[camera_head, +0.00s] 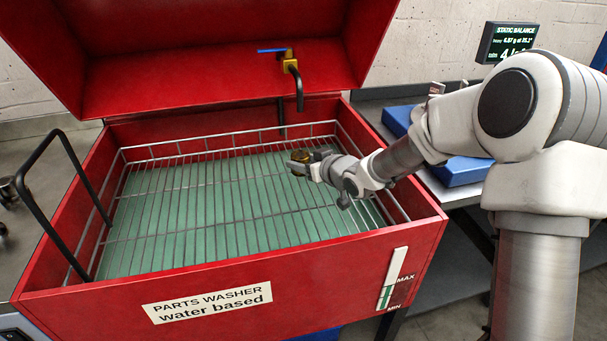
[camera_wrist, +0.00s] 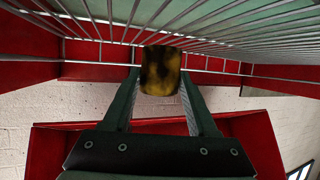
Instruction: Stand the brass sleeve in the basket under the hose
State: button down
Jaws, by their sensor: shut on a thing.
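The brass sleeve (camera_wrist: 161,70) is stained dark and sits between the two fingers of my gripper (camera_wrist: 160,88) in the wrist view. In the head view my gripper (camera_head: 308,165) reaches in from the right, shut on the sleeve (camera_head: 299,165), over the right half of the wire basket (camera_head: 228,132). The sleeve is small there and partly hidden by the fingers. I cannot tell whether it touches the basket floor. The black hose (camera_head: 299,88) hangs from a brass tap with a blue lever at the back, above and behind my gripper.
The basket sits in a red parts washer (camera_head: 95,300) over green liquid, its lid (camera_head: 200,55) open at the back. A black handle (camera_head: 35,190) rises at the left. A blue block (camera_head: 455,172) lies on the bench at right. The left and middle basket are empty.

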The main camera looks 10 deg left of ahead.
jog(key=shift+f, duration=1.15)
jog(key=shift+f+b, duration=0.2)
jog(key=shift+b, duration=0.2)
jog(key=shift+c, duration=0.9)
grip_release()
jog(key=shift+r+p, duration=0.25)
jog(key=shift+p, duration=0.05)
jog(key=p+v, duration=0.1)
jog(key=v, duration=0.6)
jog(key=shift+s+d+p, duration=0.15)
jog(key=shift+s+p, duration=0.05)
jog(key=shift+p, duration=0.2)
